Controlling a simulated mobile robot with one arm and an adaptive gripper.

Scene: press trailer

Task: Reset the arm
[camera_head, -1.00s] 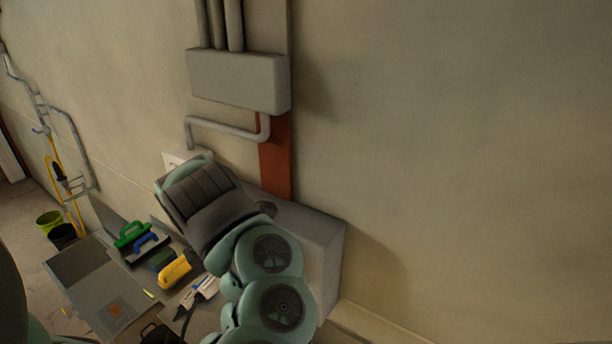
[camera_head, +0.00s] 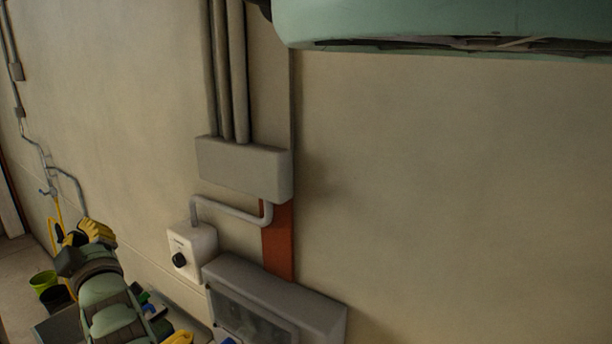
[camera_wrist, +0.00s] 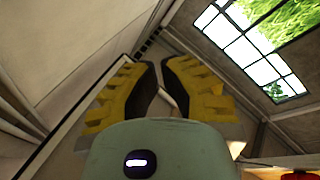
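My gripper (camera_head: 96,229) has yellow and dark fingers. In the head view it is at the lower left, raised in front of the wall, with my pale green arm below it. In the wrist view my gripper (camera_wrist: 157,64) shows two yellow fingers with black inner pads. A narrow gap with background showing is between them, and nothing is held there. Another pale green part of my arm crosses the top right of the head view.
A grey wall box (camera_head: 243,169) with pipes is at centre. Below are a white switch box (camera_head: 191,251) with a black knob and a grey cabinet (camera_head: 270,291). A green bucket (camera_head: 43,281) stands at left. The wall at right is bare. The wrist view shows a window (camera_wrist: 256,39).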

